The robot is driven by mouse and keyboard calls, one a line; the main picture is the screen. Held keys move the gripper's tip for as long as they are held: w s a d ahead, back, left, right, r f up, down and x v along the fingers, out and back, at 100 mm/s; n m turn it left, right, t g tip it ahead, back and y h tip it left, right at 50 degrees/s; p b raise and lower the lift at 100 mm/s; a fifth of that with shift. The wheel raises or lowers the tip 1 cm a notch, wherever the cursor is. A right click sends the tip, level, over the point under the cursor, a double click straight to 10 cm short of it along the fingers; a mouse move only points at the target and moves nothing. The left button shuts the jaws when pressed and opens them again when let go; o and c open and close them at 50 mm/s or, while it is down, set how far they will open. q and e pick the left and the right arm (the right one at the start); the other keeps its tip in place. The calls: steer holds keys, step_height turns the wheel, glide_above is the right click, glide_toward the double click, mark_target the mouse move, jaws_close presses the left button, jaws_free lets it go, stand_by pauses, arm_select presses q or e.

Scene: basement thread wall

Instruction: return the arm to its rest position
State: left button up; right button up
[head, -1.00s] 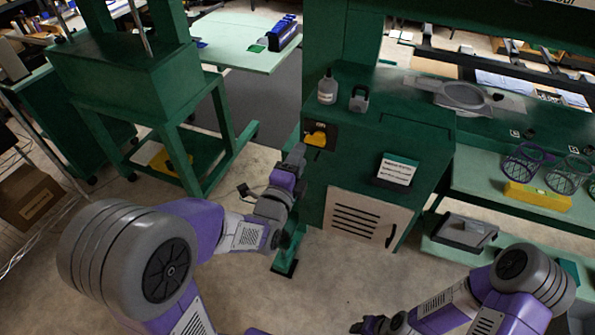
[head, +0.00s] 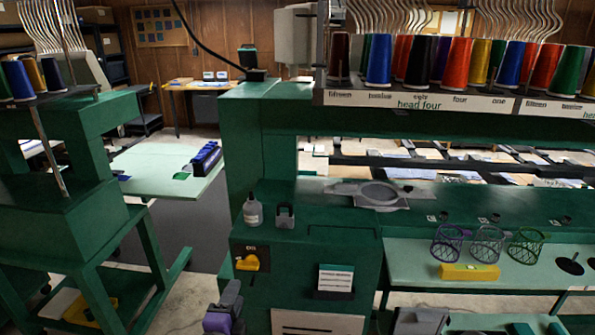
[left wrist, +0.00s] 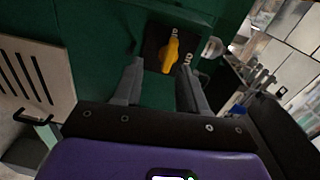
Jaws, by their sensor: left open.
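My left gripper (head: 228,298) shows at the bottom of the head view, in front of the green machine cabinet and below the yellow switch (head: 248,263). In the left wrist view its two fingers (left wrist: 158,88) stand apart with nothing between them. The yellow switch (left wrist: 170,54) shows beyond the fingertips on its dark plate, apart from them. My right gripper is out of view.
The green cabinet (head: 290,250) carries a white bottle (head: 253,210), a grey padlock (head: 285,216) and a card holder (head: 335,281). Mesh cups (head: 487,244) and a yellow block (head: 469,272) stand on the right table. Thread cones (head: 420,60) line the top. Floor shows between the machines at left.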

arm_select(q)
steer(key=s+f+n+g+p, duration=0.2)
steer(key=f+n+g, duration=0.3)
steer(key=f, duration=0.5)
steer(key=s+f+n+g+p, duration=0.3)
steer(key=f+n+g, duration=0.1)
steer(key=f, duration=0.7)
steer(key=s+d+f+n+g+h+p, duration=0.1)
steer(key=s+d+f+n+g, duration=0.3)
steer(key=s, duration=0.4)
steer(key=s+d+f+n+g+h+p, duration=0.2)
steer(key=s+d+f+n+g, duration=0.2)
steer(key=s+f+n, duration=0.2)
steer(key=shift+s+f+n+h, duration=0.3)
steer(key=shift+s+f+n, duration=0.1)
steer(key=shift+s+n, duration=0.45)
